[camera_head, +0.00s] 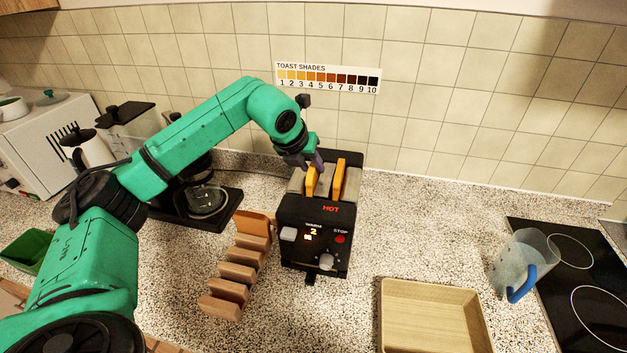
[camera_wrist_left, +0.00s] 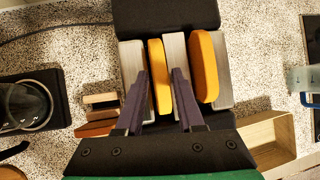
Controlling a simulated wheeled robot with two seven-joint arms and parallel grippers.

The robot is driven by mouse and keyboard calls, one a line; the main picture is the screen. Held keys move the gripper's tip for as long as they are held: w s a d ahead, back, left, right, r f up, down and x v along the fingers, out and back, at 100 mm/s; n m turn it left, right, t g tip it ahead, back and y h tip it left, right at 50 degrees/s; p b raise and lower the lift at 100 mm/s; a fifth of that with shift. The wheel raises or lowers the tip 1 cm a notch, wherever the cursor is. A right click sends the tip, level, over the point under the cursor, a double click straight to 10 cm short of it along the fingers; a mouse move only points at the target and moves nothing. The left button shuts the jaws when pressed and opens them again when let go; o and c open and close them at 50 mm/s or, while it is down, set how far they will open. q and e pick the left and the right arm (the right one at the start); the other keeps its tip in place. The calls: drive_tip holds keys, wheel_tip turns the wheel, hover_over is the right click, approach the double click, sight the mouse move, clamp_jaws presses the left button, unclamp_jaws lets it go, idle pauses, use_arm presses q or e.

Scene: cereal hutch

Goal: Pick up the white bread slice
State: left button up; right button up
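Two golden-yellow bread slices stand upright in the black toaster (camera_head: 302,228), the left slice (camera_head: 311,182) and the right slice (camera_head: 339,178). Neither looks white. My left gripper (camera_head: 314,163) is over the left slot. In the left wrist view its two fingers (camera_wrist_left: 162,85) stand apart, one on each side of the left slice (camera_wrist_left: 159,74), with a visible gap to it. The right slice (camera_wrist_left: 204,66) is outside the fingers. The lower parts of both slices are hidden in the toaster. My right gripper is not in view.
A wooden rack (camera_head: 238,271) stands left of the toaster, with a brown slab (camera_head: 254,223) at its back. A wooden tray (camera_head: 430,318) lies to the right. A coffee maker (camera_head: 207,200) stands behind left; a jug (camera_head: 523,262) stands by the dark hob.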

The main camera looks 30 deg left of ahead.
use_arm(q)
clamp_jaws()
drive_tip(key=shift+r, duration=0.1)
idle(1.1)
